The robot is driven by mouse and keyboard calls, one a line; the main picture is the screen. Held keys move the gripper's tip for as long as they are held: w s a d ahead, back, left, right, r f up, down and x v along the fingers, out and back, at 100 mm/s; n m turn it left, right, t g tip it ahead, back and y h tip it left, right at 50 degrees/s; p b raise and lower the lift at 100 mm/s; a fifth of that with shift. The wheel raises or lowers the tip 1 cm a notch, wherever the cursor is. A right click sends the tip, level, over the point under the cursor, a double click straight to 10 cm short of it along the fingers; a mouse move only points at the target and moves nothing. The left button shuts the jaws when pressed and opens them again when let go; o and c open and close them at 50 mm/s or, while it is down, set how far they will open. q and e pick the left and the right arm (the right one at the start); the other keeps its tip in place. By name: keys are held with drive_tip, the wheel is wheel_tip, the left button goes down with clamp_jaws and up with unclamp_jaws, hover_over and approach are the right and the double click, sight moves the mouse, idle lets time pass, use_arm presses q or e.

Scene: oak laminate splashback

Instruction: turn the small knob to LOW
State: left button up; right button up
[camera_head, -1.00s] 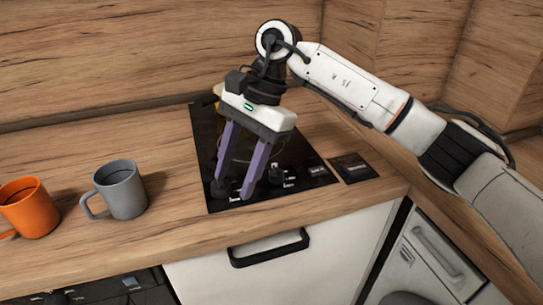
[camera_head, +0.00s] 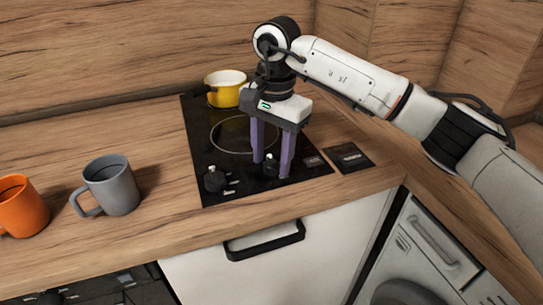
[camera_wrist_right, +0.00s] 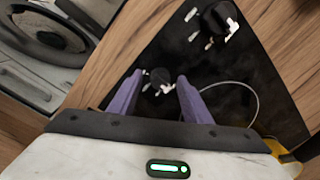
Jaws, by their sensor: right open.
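The small knob (camera_head: 271,160) is a dark knob with a white mark, at the front right of the black hob (camera_head: 204,150). It also shows in the right wrist view (camera_wrist_right: 160,76), in the gap between the fingers. My right gripper (camera_head: 271,168) points down over it, open, with one purple finger on each side. I cannot tell whether the fingers touch the knob. White marks sit beside it, too small to read. A larger dark knob (camera_head: 214,181) stands to its left on the hob and also shows in the wrist view (camera_wrist_right: 214,18). My left gripper is out of view.
A yellow pot (camera_head: 226,92) stands at the back of the hob. A grey mug (camera_head: 112,188) and an orange mug (camera_head: 22,208) stand on the wooden counter to the left. A dark plate (camera_head: 348,158) lies right of the hob. A drawer handle (camera_head: 265,241) sits below.

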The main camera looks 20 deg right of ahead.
drive_tip(key=shift+f, duration=0.2)
drive_tip(key=c, duration=1)
drive_tip(key=shift+m, duration=0.3)
drive_tip(key=m, duration=0.9)
drive_tip(key=shift+a, duration=0.1)
